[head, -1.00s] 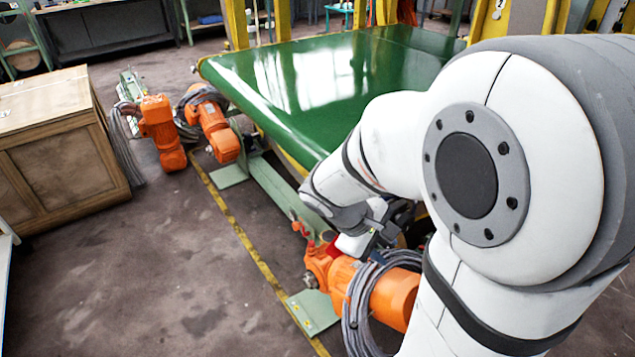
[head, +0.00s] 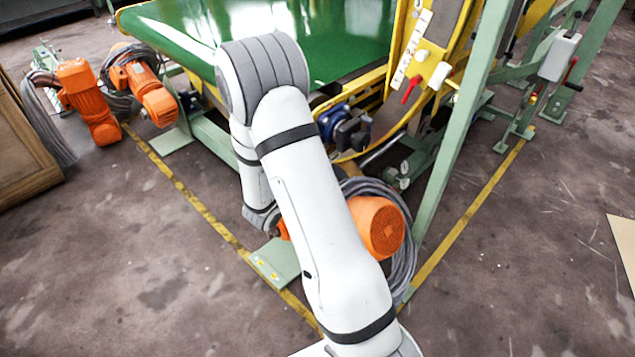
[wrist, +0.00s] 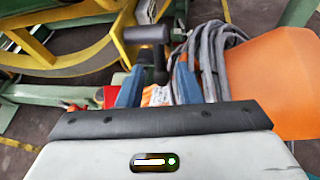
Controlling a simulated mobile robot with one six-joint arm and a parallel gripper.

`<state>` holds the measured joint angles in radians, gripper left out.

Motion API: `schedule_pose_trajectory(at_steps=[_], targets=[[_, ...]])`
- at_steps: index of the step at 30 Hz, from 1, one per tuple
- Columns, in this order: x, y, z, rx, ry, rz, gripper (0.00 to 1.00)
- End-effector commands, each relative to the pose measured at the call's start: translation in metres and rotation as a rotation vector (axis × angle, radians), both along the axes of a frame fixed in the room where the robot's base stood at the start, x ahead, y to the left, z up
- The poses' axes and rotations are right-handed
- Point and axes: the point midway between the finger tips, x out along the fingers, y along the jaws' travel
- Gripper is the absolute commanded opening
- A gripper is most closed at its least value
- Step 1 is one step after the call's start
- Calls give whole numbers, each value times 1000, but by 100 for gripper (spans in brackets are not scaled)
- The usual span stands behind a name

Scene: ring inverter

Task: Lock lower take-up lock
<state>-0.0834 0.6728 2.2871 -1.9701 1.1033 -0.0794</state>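My gripper (wrist: 160,88) shows in the wrist view with its two blue fingers apart. A dark T-shaped part (wrist: 147,36) stands beyond and between the fingertips; I cannot tell whether they touch it. A red part (wrist: 112,97) shows just left of the left finger, mostly hidden. I cannot tell which of these, if either, is the lower take-up lock. In the head view my arm hides the gripper and the spot in front of it. A red lever (head: 411,88) sits on the yellow frame, and another red handle (head: 571,68) is at the far right.
An orange motor (head: 376,228) with coiled grey cable (head: 405,265) is close to my arm; its orange housing (wrist: 275,80) fills the wrist view's right. The green belt (head: 300,35), a green post (head: 462,130) and a yellow frame stand behind.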

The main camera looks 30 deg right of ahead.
Motion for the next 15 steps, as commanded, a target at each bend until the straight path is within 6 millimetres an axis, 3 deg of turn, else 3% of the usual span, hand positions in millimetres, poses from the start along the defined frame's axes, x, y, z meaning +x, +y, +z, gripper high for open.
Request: schedule_pose_trajectory(at_steps=[6,15], targets=[[15,-26,-14,1,0,-4,32],[21,-34,-17,0,0,0,32]])
